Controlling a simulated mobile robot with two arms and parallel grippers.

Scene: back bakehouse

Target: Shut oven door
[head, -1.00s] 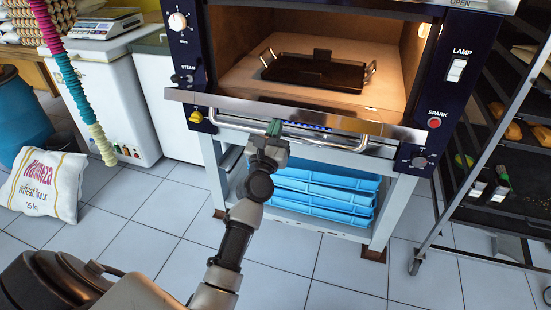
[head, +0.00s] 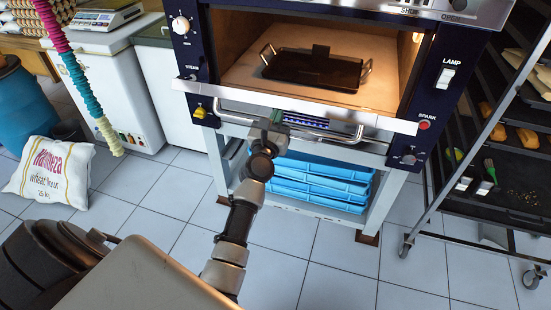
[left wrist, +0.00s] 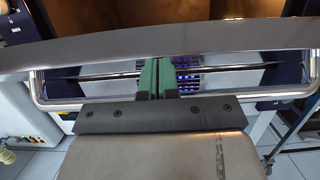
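The oven door (head: 290,106) is open, folded down along the front of the oven (head: 437,90). Its steel edge runs across below the lit chamber, and its chrome bar handle (head: 340,137) shows beneath. My left gripper (head: 274,127) is at the handle, left of its middle. In the left wrist view, its green fingers (left wrist: 155,78) are together with only a thin gap. They point across the handle (left wrist: 60,104) toward the underside of the door (left wrist: 90,55). The bar is not seen between them, and contact is hard to tell. My right gripper is not in view.
A dark tray (head: 315,70) sits inside the oven. Blue crates (head: 315,185) lie on the stand below. A wheeled rack (head: 470,150) stands close on the right. A flour sack (head: 50,170) lies left. The tiled floor in front is clear.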

